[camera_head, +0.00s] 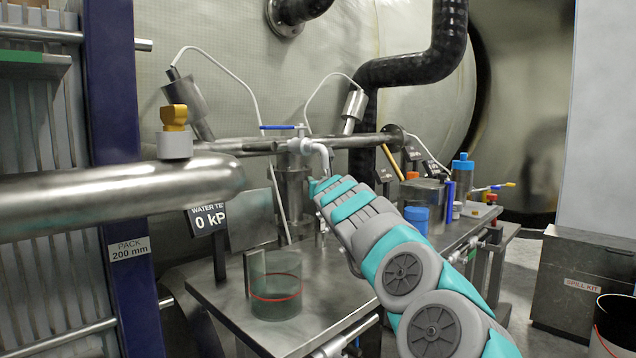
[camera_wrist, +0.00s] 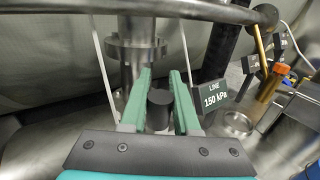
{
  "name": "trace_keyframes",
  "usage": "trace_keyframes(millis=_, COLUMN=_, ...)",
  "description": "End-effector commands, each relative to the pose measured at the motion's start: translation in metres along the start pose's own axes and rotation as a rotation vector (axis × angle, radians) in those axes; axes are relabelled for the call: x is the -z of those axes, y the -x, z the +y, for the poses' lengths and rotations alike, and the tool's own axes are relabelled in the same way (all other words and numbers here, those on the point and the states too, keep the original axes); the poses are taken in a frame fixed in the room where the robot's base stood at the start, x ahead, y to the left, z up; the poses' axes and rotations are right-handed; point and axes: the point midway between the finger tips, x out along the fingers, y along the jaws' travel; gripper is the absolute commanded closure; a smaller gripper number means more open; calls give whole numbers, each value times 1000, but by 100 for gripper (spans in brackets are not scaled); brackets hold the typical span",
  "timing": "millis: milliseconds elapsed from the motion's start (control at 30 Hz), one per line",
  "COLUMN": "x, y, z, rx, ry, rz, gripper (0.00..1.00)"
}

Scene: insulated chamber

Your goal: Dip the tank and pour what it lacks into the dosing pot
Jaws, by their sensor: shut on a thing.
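My gripper (camera_wrist: 161,76) has its two green fingers on either side of a dark cylindrical piece (camera_wrist: 160,108) and is shut on it. In the head view my gripper (camera_head: 317,188) is beside a vertical metal fitting (camera_head: 292,190) under the horizontal pipe; my arm hides what it holds. A clear cylindrical vessel (camera_head: 276,300) with a red ring stands on the metal bench at the front. I cannot tell its liquid level. No label tells me which vessel is the tank or the dosing pot.
A sign (camera_head: 209,219) reads 0 kP; another (camera_wrist: 213,95) reads LINE 150 kPa. A blue container (camera_head: 416,217) and a blue-capped bottle (camera_head: 462,172) stand behind my arm. Thick pipes (camera_head: 110,200) cross the left. A spill kit box (camera_head: 582,287) is at right.

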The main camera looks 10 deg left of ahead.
Motion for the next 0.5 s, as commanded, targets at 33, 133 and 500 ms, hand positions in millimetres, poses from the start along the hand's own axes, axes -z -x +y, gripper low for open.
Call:
trace_keyframes(millis=33, x=1, y=0, z=1, rx=-1, ry=1, rz=0, gripper=100)
trace_keyframes(millis=133, x=1, y=0, z=1, rx=-1, ry=0, rz=0, gripper=100)
trace_keyframes(millis=500, x=1, y=0, z=0, rx=-1, ry=0, rz=0, gripper=40)
